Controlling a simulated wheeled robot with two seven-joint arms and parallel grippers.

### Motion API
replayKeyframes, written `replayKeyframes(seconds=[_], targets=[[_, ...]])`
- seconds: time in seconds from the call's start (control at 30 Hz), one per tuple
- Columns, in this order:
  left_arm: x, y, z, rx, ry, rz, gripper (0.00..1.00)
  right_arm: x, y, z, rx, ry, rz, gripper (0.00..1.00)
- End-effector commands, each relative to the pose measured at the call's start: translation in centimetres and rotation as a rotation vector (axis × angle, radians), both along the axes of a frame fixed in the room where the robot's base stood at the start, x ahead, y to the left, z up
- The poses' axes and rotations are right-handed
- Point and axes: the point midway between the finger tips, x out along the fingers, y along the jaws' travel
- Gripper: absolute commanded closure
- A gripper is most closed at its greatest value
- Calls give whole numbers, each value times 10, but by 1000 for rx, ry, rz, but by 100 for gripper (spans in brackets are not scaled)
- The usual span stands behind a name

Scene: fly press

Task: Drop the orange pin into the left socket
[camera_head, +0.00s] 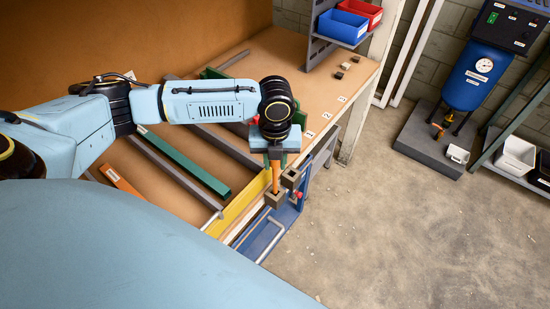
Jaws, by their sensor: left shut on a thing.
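My left gripper (275,159) points down at the front edge of the bench, shut on the upper part of the upright orange pin (275,178). The pin's lower end meets the top of the nearer square grey-brown socket block (274,200) in the picture. I cannot tell whether the tip is inside the hole or just above it. A second similar block (291,178) stands just behind it to the right, apart from the pin. My right gripper is not in view.
The bench (307,97) carries a green bar (185,161), an orange bar (121,183) and grey rails on the left. A yellow strip (238,203) lies beside the sockets. Blue (342,27) and red bins stand at the back. Concrete floor (410,220) is open at right.

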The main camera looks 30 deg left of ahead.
Motion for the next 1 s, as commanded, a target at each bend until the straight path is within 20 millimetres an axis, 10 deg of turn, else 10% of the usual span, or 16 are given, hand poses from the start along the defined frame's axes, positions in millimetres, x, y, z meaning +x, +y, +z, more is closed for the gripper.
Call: replayKeyframes(seconds=[1.0], targets=[[0, 0, -38, 0, 0, 1, 100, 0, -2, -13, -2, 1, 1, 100]])
